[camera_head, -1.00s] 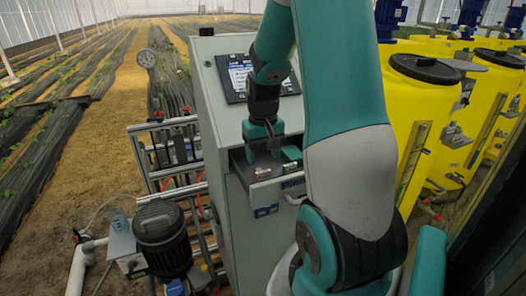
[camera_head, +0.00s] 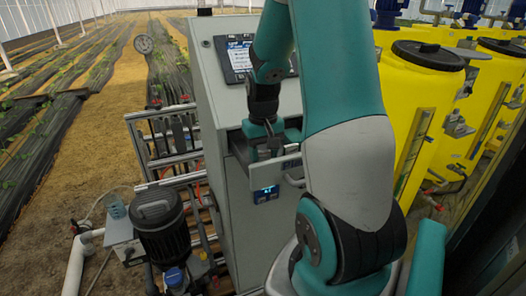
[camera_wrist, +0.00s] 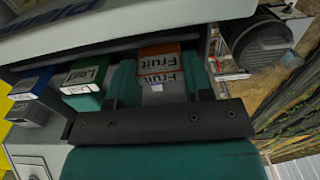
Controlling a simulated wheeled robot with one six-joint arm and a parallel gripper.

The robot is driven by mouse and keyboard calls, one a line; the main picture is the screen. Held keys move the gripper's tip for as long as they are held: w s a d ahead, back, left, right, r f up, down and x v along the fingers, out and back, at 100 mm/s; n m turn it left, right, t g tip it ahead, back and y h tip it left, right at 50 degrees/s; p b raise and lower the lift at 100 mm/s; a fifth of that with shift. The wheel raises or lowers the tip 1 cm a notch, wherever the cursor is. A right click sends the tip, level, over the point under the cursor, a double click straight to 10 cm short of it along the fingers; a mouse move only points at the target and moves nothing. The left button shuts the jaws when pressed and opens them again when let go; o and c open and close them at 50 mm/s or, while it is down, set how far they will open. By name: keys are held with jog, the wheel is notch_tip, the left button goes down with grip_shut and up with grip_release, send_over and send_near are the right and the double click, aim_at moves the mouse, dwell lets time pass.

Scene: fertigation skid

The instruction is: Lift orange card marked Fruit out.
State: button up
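The orange card marked Fruit (camera_wrist: 160,64) sits in an open drawer (camera_head: 291,166) of the grey cabinet, at the centre of the wrist view. My gripper (camera_wrist: 161,84) is over the drawer with its teal fingers apart, one on each side of the card. Whether the fingertips touch the card cannot be told. In the head view my gripper (camera_head: 264,150) is low at the drawer, and the card is hidden there. A green card (camera_wrist: 84,78) and a blue card (camera_wrist: 30,86) sit in the same drawer, left of the orange one.
The grey cabinet (camera_head: 226,105) has a sloped screen (camera_head: 240,55) above the drawer. Yellow tanks (camera_head: 425,90) stand to the right. A dark pump (camera_head: 160,230) and a pipe frame (camera_head: 165,140) are to the left. Planted rows and bare soil lie beyond.

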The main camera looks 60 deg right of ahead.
jog(key=shift+r+p, duration=4.5)
jog(key=shift+r, duration=0.55)
jog(key=shift+f, duration=0.1)
